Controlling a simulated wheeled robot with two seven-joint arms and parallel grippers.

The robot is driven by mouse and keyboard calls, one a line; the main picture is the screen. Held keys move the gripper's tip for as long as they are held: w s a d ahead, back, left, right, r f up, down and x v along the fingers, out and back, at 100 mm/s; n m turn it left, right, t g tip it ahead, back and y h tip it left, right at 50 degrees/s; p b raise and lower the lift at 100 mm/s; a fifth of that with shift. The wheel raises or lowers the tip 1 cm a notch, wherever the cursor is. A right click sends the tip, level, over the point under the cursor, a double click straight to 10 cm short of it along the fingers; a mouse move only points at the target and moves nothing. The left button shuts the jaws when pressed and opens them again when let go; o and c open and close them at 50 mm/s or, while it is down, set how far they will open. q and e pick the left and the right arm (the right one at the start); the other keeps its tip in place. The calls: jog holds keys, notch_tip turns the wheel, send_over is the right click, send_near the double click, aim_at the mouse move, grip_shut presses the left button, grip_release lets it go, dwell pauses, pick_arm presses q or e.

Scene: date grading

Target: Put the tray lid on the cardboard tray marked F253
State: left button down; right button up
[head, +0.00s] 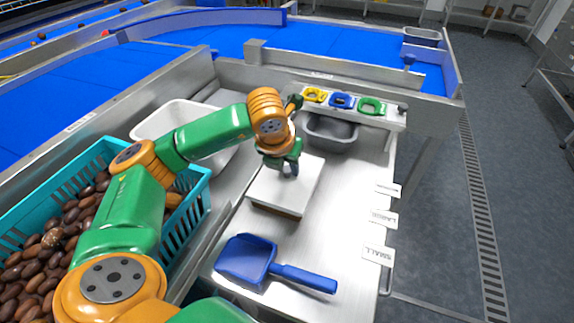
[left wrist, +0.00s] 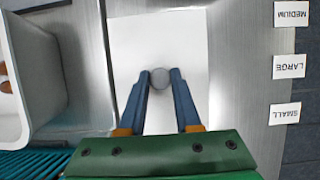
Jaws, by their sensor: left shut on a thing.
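The white tray lid (head: 301,193) lies flat over a shallow brown tray, whose front edge (head: 272,209) shows as a thin strip just under it. I cannot read a mark on the tray, and I cannot tell whether the lid is fully seated. My left gripper (head: 291,170) is above the lid, shut on its round grey knob. In the left wrist view the fingertips (left wrist: 160,76) close on both sides of the knob, with the white lid (left wrist: 135,45) spread below. The inside of the tray is hidden. My right gripper is not in view.
A blue scoop (head: 247,258) lies in front of the tray. A teal crate (head: 195,215) of dates and a white bin (head: 180,113) stand left. A grey bin (head: 331,133) is behind. Size cards, such as LARGE (head: 383,218), line the right edge; the steel beside them is clear.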

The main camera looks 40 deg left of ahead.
pick_arm(q)
jog(key=shift+f, duration=0.3)
jog(key=shift+c, duration=0.6)
grip_release()
notch_tip(320, 180, up, 7)
jog(key=p, duration=0.5)
jog(key=shift+r, duration=0.15)
